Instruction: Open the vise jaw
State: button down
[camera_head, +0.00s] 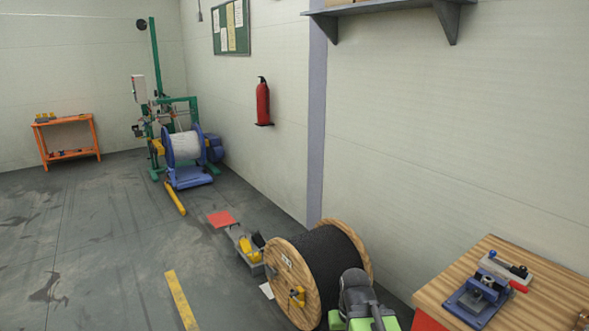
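A small vise (478,298) with a blue body and grey metal parts sits on the wooden top of the workbench at the lower right. A red handle (518,286) sticks out on its right side. At this size I cannot tell how far apart its jaws stand. A grey and green part at the bottom edge, left of the bench, looks like my own body. My gripper's fingers do not show, and nothing is seen touching the vise.
The workbench (545,291) has a wooden top and red-orange side. A large wooden cable drum (293,283) with black cable stands left of it. A yellow floor stripe (181,299) and open grey floor lie farther left. A fire extinguisher (263,102) hangs on the wall.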

aim_at(480, 290)
jog(key=k, duration=0.65)
jog(key=z, duration=0.5)
jog(key=i, duration=1.65)
jog(key=u, duration=0.5)
